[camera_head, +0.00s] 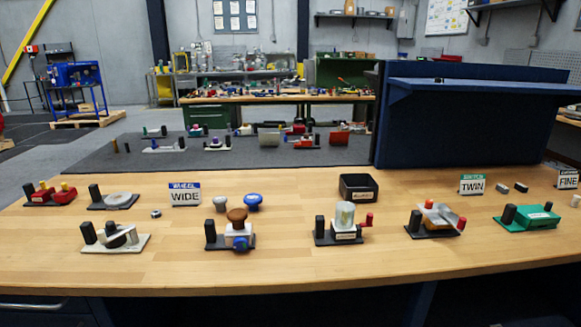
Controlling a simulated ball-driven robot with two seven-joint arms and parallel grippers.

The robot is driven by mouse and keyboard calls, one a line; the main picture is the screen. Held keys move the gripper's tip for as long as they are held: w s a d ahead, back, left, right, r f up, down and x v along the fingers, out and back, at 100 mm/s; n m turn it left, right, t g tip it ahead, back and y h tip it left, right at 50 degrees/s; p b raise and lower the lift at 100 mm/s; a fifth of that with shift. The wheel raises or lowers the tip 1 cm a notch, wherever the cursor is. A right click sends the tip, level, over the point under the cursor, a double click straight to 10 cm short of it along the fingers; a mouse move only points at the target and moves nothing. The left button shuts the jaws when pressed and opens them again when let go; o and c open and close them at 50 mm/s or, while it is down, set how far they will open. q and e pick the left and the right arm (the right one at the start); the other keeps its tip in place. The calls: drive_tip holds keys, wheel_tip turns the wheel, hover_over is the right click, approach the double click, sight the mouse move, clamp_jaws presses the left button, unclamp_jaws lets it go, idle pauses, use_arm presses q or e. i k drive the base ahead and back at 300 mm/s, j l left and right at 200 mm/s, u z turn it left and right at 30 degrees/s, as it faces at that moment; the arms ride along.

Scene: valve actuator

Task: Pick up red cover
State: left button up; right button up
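I cannot tell for certain which red part is the red cover. A device right of centre (434,227) on the wooden table has a black base and post, grey flat parts and a small red piece (428,204) on top. A second red piece (461,224) shows at its right end. Neither of my grippers is in view.
The wooden table (290,275) holds several other devices, a black bin (358,187) and signs WIDE (185,195) and TWIN (472,184). A green device (528,217) stands at right. The table's front strip is clear. A blue panel (470,125) rises behind at right.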

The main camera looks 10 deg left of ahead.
sight(45, 197)
drive_tip(key=j+z, duration=0.1)
drive_tip(key=j, duration=0.35)
drive_tip(key=j+z, duration=0.1)
drive_tip(key=j, duration=0.3)
drive_tip(key=k+j+z, duration=0.1)
drive_tip(key=j, duration=0.35)
drive_tip(key=k+j+z, duration=0.1)
drive_tip(key=j, duration=0.3)
drive_tip(key=j+z, duration=0.1)
drive_tip(key=j, duration=0.35)
drive_tip(key=k+j+z, duration=0.1)
drive_tip(key=j, duration=0.3)
drive_tip(key=k+j+z, duration=0.1)
drive_tip(key=j, duration=0.3)
drive_tip(key=k+j+z, duration=0.1)
drive_tip(key=j, duration=0.3)
drive_tip(key=k, duration=0.1)
